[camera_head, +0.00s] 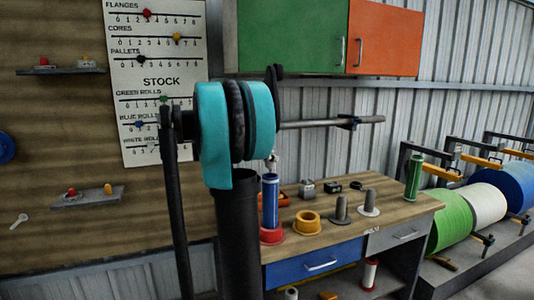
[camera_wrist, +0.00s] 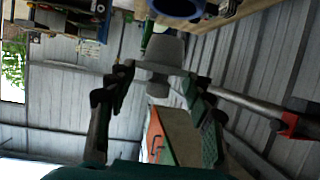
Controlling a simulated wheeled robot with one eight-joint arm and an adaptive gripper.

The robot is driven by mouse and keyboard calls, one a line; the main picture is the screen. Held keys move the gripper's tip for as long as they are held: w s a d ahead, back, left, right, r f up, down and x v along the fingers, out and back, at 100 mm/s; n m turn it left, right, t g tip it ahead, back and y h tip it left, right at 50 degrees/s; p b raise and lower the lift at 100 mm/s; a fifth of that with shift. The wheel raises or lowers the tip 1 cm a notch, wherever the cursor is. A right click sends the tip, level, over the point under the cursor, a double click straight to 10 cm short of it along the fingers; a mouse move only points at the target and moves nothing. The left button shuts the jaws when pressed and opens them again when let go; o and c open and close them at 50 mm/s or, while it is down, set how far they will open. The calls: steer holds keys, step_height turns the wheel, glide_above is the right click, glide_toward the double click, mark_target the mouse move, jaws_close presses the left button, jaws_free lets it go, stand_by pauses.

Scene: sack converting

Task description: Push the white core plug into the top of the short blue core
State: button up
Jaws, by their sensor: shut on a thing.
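The white core plug (camera_wrist: 165,48), grey in the shade, is between the fingers of my gripper (camera_wrist: 162,78) in the wrist view. My gripper is shut on it. The blue core's open round end (camera_wrist: 180,6) shows at the top edge of the wrist view, close beyond the plug. In the head view the short blue core (camera_head: 270,205) stands upright at the workbench's left end, by a red flange (camera_head: 271,236). A small pale shape shows just above the core; my arm hides most of my gripper there. Contact between plug and core cannot be told.
The workbench (camera_head: 312,196) also holds a yellow flange (camera_head: 307,222), two grey pegs, small boxes and a green core (camera_head: 414,177). A metal bar (camera_head: 318,124) runs above it. Green and orange cabinets (camera_head: 383,38) hang behind. Large rolls (camera_head: 450,222) stand at right.

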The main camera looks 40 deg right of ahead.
steer(key=shift+f, duration=2.75)
steer(key=o, duration=1.2)
steer(key=v, duration=1.2)
